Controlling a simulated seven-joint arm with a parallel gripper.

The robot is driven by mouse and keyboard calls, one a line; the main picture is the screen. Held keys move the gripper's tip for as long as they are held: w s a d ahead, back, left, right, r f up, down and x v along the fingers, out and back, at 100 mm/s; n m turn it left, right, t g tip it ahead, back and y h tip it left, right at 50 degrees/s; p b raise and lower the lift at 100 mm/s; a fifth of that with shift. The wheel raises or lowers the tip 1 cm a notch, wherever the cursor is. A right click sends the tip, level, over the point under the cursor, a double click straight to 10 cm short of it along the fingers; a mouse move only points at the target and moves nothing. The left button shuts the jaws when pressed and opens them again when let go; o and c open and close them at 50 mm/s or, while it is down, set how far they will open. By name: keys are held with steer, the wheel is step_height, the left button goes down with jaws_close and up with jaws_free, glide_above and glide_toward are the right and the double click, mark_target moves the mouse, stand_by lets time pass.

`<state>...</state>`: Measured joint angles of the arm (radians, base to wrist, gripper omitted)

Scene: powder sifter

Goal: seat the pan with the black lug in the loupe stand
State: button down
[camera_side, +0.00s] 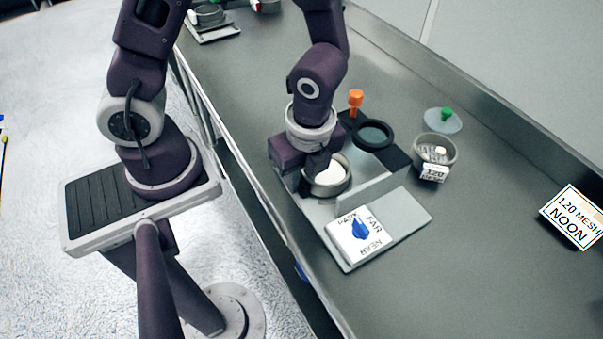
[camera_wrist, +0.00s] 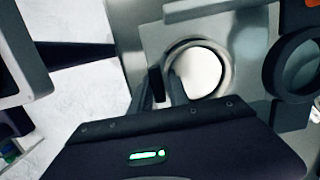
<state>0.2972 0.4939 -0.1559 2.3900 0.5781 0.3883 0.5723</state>
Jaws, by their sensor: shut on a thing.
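A round grey pan with white powder (camera_side: 330,186) is below my gripper (camera_side: 318,160) in the side view. The loupe stand shows a black ring with a lens (camera_side: 372,135), just behind and right of the pan, on a dark base. The ring also shows at the right of the wrist view (camera_wrist: 270,72). Whether the pan touches the surface below is unclear.
A grey metal fixture with a white FAR/NEAR dial plate and blue knob (camera_side: 360,228) is in front. An orange knob (camera_side: 355,98) stands behind the loupe. A cup labelled 120 (camera_side: 437,148), a clear green-knobbed lid (camera_side: 444,121) and a 120 MESH NOON sign (camera_side: 572,216) are right.

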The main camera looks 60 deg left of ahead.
steer(key=shift+f, duration=0.3)
steer(key=c, duration=1.2)
jaws_free()
steer(key=shift+o, duration=0.2)
steer(key=shift+r, duration=0.1)
steer(key=r, duration=0.4)
steer(key=d+r, duration=0.1)
steer(key=r, duration=0.2)
